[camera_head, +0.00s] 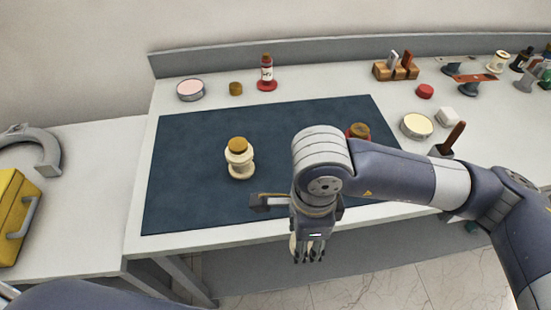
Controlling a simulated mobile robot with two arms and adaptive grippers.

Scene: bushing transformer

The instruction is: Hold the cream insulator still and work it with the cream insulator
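A cream insulator (240,166) with a gold-brown cap stands upright on the dark blue mat (190,205), left of its middle. My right gripper (309,256) hangs pointing down in front of the table's front edge, to the right of and nearer than that insulator, and apart from it. A small cream patch (293,244) shows at the left side of its fingers, mostly hidden. I cannot tell whether it is a second insulator in the grip. My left gripper is out of view; only part of my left arm shows at the bottom left.
A gold-brown-topped object (359,130) with red on it is partly hidden behind my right arm. A red-based bottle (266,74), a round tin (191,90) and a wooden block (396,70) stand along the back. A yellow case (14,215) is at left. The mat's left part is clear.

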